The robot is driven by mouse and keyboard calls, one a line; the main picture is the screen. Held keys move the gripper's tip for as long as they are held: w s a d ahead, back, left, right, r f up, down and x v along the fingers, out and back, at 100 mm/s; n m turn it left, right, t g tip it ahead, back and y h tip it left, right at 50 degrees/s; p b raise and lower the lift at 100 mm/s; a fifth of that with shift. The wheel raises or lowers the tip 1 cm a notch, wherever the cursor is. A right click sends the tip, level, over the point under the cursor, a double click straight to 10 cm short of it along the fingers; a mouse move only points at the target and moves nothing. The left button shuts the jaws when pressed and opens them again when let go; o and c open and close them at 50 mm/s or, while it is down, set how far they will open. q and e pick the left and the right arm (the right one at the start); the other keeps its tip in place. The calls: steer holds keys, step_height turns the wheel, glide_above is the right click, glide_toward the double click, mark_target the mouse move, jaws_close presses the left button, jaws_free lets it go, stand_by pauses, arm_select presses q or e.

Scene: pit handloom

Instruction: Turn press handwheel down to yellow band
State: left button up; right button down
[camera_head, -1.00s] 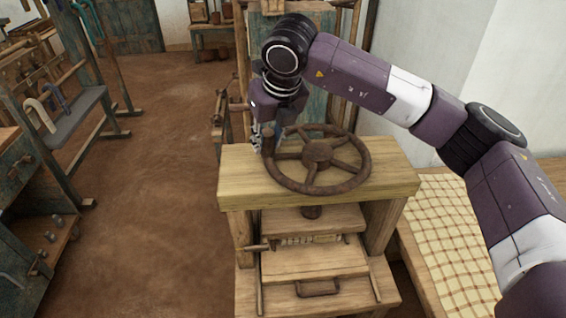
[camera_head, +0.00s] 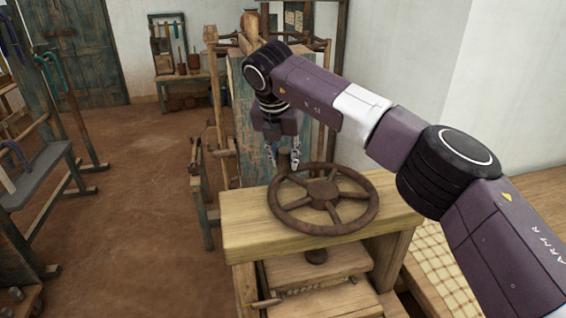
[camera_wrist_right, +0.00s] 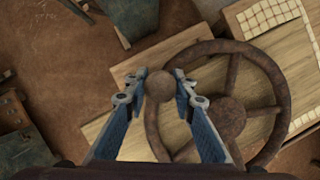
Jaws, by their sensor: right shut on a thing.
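The press handwheel (camera_head: 323,190), a rusty brown spoked wheel, lies flat above the wooden top beam (camera_head: 243,236) of the press. It also shows in the right wrist view (camera_wrist_right: 229,117). A round knob (camera_wrist_right: 161,85) stands up at its rim. My right gripper (camera_head: 284,158) reaches down at the wheel's far left edge. In the right wrist view its blue-grey fingers (camera_wrist_right: 160,76) are shut on the knob, one on each side. Below the beam the press screw (camera_head: 317,257) and a wooden plate (camera_head: 335,263) show. I see no yellow band. My left gripper is out of view.
A weathered blue-green wooden frame (camera_head: 256,140) stands close behind the press. A bench with checked cloth (camera_head: 440,265) is at the right. A rack with a grey shelf (camera_head: 35,175) stands at the left. The brown floor (camera_head: 135,200) between them is clear.

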steer(key=shift+w+d+r+m, duration=0.25)
steer(key=shift+w+d+m, duration=0.25)
steer(key=shift+m, duration=0.1)
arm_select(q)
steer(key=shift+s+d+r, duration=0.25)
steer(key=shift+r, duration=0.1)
arm_select(e)
steer(key=shift+w+d+m+h, duration=0.25)
steer(key=shift+d+m+h, duration=0.05)
steer(key=shift+m+h, duration=0.1)
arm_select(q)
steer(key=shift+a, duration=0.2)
arm_select(e)
steer(key=c, duration=1.6)
jaws_free()
steer(key=shift+f, duration=0.2)
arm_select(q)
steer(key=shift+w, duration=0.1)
arm_select(e)
steer(key=v, duration=1.2)
